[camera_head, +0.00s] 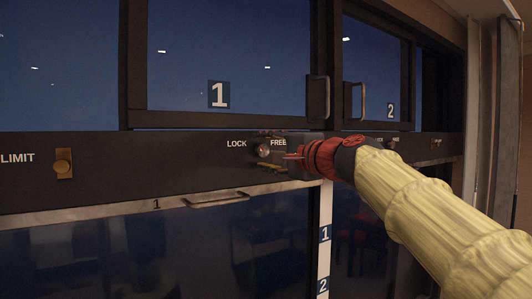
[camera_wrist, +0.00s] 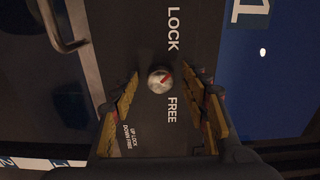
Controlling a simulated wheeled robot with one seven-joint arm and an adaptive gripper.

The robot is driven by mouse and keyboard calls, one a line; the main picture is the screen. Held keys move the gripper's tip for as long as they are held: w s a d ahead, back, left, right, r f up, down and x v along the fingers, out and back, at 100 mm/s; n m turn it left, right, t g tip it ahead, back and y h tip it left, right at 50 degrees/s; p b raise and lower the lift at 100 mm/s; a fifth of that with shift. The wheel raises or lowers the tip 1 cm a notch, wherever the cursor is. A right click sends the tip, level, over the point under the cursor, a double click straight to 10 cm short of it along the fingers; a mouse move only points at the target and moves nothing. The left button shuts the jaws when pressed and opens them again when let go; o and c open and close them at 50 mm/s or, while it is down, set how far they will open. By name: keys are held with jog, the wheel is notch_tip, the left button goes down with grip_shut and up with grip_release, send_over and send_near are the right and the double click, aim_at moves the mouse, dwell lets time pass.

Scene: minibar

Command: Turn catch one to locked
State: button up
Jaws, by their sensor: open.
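Catch one is a small round metal knob (camera_wrist: 160,79) with a red mark, on the dark panel between the words LOCK and FREE. The red mark lies aslant; I cannot tell which end is its pointer. The knob also shows in the head view (camera_head: 263,150), just left of my gripper (camera_head: 287,157). In the wrist view my gripper (camera_wrist: 168,105) is open, its yellow-faced fingers reaching toward the panel either side of and below the knob. The knob is not gripped, and no contact is visible.
A sliding glass door marked 1 (camera_head: 190,60) is above the panel, with a dark handle (camera_head: 318,97) at its right. A metal bar handle (camera_head: 217,200) sticks out below. Small print (camera_wrist: 130,140) reads "UP LOCK DOWN FREE".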

jog(key=v, duration=1.2)
jog(key=s+d+f+n+g+h, duration=0.2)
jog(key=f+n+g, duration=0.1)
jog(key=f, duration=0.9)
jog(key=s+d+f+n+g+h, duration=0.1)
jog(key=s+f+n+g+h, duration=0.1)
jog(key=f, duration=1)
jog(key=s+d+f+n+g+h, duration=0.2)
jog(key=s+d+f, duration=0.3)
jog(key=s+f, duration=0.7)
jog(key=s+d+f+n+g+h, duration=0.2)
jog(key=s+d+f+n+h, duration=0.2)
jog(key=s+f, duration=0.7)
notch_tip(320, 180, down, 3)
jog(key=shift+s+d+r, duration=0.2)
jog(key=shift+s+d, duration=0.2)
jog(key=shift+d, duration=0.15)
